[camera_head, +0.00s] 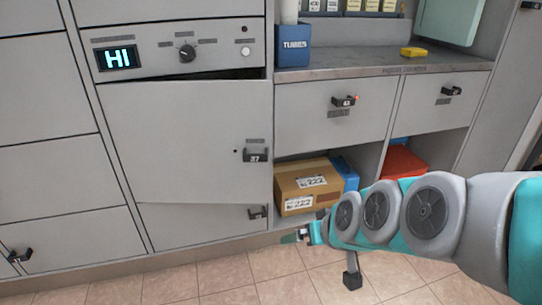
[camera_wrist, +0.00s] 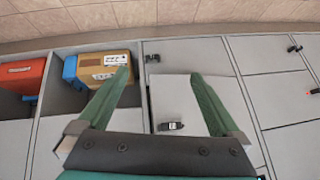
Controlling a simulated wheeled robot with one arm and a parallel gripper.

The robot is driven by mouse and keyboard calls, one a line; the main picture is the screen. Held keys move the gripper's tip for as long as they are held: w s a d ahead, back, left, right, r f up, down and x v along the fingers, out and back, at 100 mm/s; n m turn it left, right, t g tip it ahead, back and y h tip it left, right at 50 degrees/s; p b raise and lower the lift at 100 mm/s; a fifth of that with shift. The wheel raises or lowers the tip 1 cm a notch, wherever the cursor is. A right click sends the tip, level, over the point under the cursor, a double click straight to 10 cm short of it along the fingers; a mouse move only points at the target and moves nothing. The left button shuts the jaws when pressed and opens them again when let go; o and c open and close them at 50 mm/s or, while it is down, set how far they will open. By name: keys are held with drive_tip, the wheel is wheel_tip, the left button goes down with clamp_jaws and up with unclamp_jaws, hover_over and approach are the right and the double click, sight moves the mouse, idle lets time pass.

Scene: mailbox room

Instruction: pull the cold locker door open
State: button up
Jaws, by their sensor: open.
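The cold locker door (camera_head: 180,140) is the large grey panel under a control strip with a lit "HI" display (camera_head: 118,58) and a knob (camera_head: 186,52). A dark gap shows along its top edge, so it stands slightly ajar. Its dark handle (camera_head: 255,155), labelled 37, is at the right edge. My gripper (camera_head: 298,236) is low and right of the handle, apart from it. In the wrist view, upside down, my open green fingers (camera_wrist: 160,76) frame part of the door (camera_wrist: 192,92), with the handle (camera_wrist: 170,126) between them nearer the palm. Nothing is held.
A cardboard parcel (camera_head: 302,186) and a red item (camera_head: 402,162) lie in the open shelves right of the door. Drawers (camera_head: 335,112) and a counter (camera_head: 370,66) are above. A lower door (camera_head: 195,225) has its own handle.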

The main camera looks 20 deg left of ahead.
drive_tip(key=w+a+r+t+y+b, duration=0.3)
drive_tip(key=w+a+t, duration=0.2)
drive_tip(key=w+a, duration=0.65)
drive_tip(key=m+t+h+b, duration=0.2)
drive_tip(key=t+h+b, duration=0.15)
drive_tip(key=t, duration=0.35)
approach(255, 157)
drive_tip(key=shift+w, duration=1.5)
drive_tip(key=shift+y, duration=0.25)
drive_tip(key=shift+a+b+x, duration=0.15)
drive_tip(key=shift+b+x, duration=0.2)
drive_tip(key=shift+x, duration=1.6)
drive_tip(key=shift+a+b+x, duration=0.15)
drive_tip(key=shift+b+x, duration=0.2)
drive_tip(key=shift+x, duration=1.55)
drive_tip(key=shift+f, duration=0.1)
drive_tip(key=shift+c, duration=0.2)
clamp_jaws()
